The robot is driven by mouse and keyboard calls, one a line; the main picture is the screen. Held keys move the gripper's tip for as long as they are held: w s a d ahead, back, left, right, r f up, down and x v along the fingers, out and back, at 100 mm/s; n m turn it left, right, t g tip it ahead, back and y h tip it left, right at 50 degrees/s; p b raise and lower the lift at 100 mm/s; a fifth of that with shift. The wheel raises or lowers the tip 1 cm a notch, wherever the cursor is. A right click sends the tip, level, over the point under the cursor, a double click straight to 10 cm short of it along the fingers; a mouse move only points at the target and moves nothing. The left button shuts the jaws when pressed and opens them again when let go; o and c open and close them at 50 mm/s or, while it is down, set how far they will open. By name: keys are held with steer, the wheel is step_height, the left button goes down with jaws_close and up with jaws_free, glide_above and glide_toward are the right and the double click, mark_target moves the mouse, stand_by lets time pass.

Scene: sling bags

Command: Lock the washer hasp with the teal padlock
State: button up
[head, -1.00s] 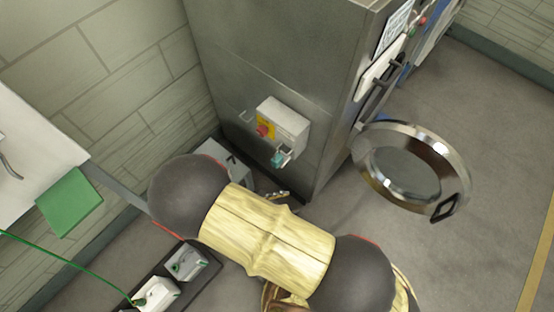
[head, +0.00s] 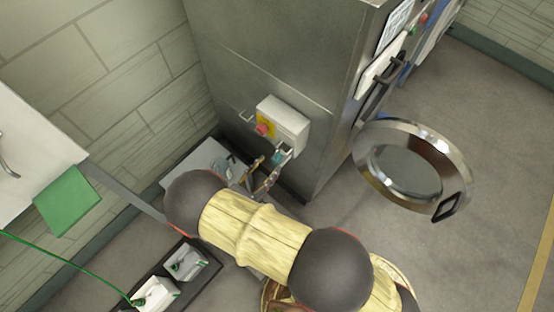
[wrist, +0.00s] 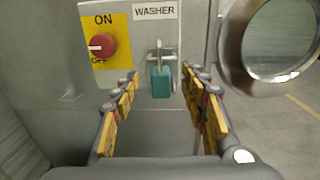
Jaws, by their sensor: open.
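The teal padlock (wrist: 160,83) hangs upright at the hasp (wrist: 160,56), below the WASHER label, on the front of a grey switch box. Its grey shackle stands up from the body at the hasp; I cannot tell whether it is latched. The padlock also shows small in the head view (head: 278,157). My gripper (wrist: 160,74) is open, with one yellow-padded finger on each side of the padlock in the wrist view. I see no contact. In the head view, my gripper (head: 270,172) is just below the box, partly hidden behind my arm.
The switch box (head: 285,121) has a red knob (wrist: 103,45) on a yellow plate, left of the hasp. It sits on a steel machine (head: 270,60). An open round door (head: 449,160) stands to the right. A green pad (head: 68,200) is at the left.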

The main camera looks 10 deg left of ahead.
mark_target(273, 161)
steer(key=shift+b+x, duration=0.3)
steer(key=shift+x, duration=1.45)
steer(key=shift+f, duration=0.15)
steer(key=shift+c, duration=1.2)
jaws_close()
